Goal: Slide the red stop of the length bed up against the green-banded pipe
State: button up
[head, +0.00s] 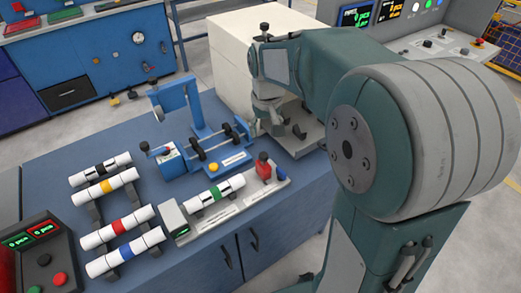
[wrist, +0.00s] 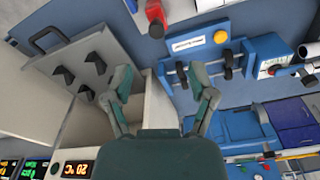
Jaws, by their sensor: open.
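The length bed (head: 234,208) is a grey rail at the front edge of the blue bench in the head view. The green-banded pipe (head: 230,188) lies along it, white with a green band. The red stop (head: 263,170) stands at the bed's right part, and a small gap seems to lie between it and the pipe's right end. The red stop also shows at the top of the wrist view (wrist: 155,15). My gripper (wrist: 165,92) is open and empty, its two fingers spread. It is behind the stop in the head view, apart from it.
A blue fixture with a yellow button (head: 213,168) stands behind the bed. A grey plate with black knobs (wrist: 92,62) lies beside my gripper. A white box (head: 240,50) stands behind. Several banded pipes lie on racks at left, near a button box (head: 45,262).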

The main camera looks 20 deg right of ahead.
aim_at(263, 155)
jog(key=shift+g, duration=0.5)
jog(key=w+f, duration=0.1)
jog(key=f, duration=0.3)
jog(key=w+f, duration=0.1)
jog(key=f, duration=0.4)
jog(key=w+d+f, duration=0.1)
jog(key=f, duration=0.4)
jog(key=shift+w+f, duration=0.25)
jog(key=shift+w, duration=0.05)
jog(key=shift+a, duration=0.1)
grip_shut()
